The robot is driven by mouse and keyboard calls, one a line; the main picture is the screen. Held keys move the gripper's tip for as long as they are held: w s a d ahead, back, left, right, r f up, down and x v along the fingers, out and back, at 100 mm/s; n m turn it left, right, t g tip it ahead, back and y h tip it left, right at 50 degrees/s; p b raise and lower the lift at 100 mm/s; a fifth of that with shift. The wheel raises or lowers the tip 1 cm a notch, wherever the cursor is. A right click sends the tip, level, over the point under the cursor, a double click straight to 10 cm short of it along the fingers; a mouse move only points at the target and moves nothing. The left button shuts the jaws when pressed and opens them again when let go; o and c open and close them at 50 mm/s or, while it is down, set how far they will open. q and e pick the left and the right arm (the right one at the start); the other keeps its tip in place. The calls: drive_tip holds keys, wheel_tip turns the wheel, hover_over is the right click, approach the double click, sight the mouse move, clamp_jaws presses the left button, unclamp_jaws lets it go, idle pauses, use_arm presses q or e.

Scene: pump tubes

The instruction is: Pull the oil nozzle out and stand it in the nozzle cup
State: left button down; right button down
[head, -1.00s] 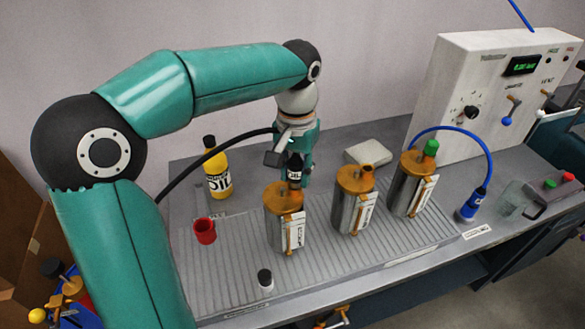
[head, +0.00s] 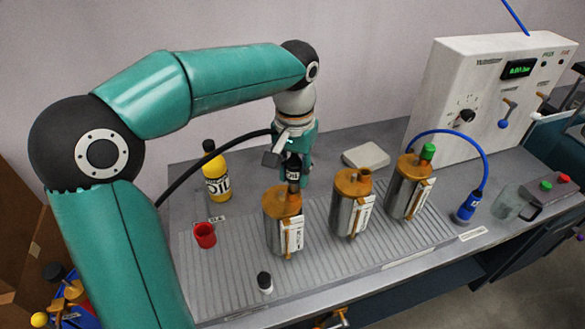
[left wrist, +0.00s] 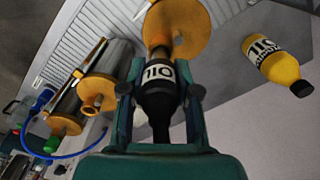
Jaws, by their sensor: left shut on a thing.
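The oil nozzle (head: 293,168) is black with a white OIL label. My left gripper (left wrist: 160,95) is shut on it and holds it upright over the orange neck of the leftmost metal canister (head: 280,230). In the left wrist view the nozzle (left wrist: 158,80) sits between both fingers and its lower end meets or hides the neck; I cannot tell whether the tip is still inside. A small red cup (head: 205,235), likely the nozzle cup, stands left of the canister on the bench. My right gripper is not in view.
A yellow oil bottle (head: 217,180) stands behind the red cup. A black hose (head: 210,158) runs to the nozzle. Two more canisters (head: 350,205) stand to the right. A small black-capped vial (head: 264,283) stands in front. The ribbed tray between cup and canister is clear.

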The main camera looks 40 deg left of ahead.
sight(293, 161)
use_arm(q)
drive_tip(key=shift+r+p, duration=1.95)
drive_tip(key=shift+r, duration=0.05)
drive_tip(key=shift+s, duration=0.1)
